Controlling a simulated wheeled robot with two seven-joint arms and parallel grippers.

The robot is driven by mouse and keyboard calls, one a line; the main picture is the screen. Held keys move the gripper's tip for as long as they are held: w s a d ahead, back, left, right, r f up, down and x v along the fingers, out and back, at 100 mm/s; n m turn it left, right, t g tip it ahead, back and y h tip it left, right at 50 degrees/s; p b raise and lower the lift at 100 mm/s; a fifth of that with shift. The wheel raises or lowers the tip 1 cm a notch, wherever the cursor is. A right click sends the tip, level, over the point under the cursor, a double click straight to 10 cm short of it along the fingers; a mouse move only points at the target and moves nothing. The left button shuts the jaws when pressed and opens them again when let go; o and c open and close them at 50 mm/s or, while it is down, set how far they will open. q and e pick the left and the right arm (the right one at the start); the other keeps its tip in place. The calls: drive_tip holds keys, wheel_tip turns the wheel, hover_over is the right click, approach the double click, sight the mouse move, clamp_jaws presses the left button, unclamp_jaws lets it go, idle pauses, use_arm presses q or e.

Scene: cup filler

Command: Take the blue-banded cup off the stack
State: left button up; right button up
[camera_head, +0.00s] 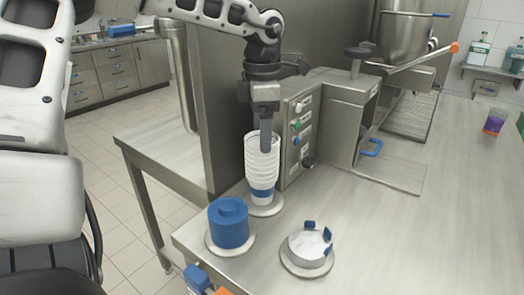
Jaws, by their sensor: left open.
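A stack of nested white cups (262,165) stands upright on a round pale base (272,210) near the front of the counter. A blue band (262,192) shows low on the stack, at the bottom cup. My left gripper (267,137) points down at the top of the stack. It is open, with a grey finger in front of the upper rim. The other finger is hidden, and I cannot tell whether the fingers touch a cup. My right gripper is not in view.
A round holder with blue clips (308,247) is front-right. A steel machine with buttons (300,125) stands close behind on the right. A purple cup (494,122) is far right. The right counter (440,230) is clear.

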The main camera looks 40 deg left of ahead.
use_arm(q)
drive_tip(key=shift+f, duration=0.2)
drive_tip(key=c, duration=1)
drive_tip(key=shift+r, duration=0.15)
drive_tip(key=shift+r, duration=0.6)
drive_tip(key=s+d+r, duration=0.2)
drive_tip(key=d+r, duration=0.2)
drive_tip(key=s+d+r+b, duration=0.1)
drive_tip(key=s+d+r, duration=0.4)
drive_tip(key=d+r, duration=0.2)
drive_tip(key=shift+s+d+r+b, duration=0.3)
drive_tip(key=shift+s+d+b, duration=0.05)
drive_tip(key=shift+b, duration=0.05)
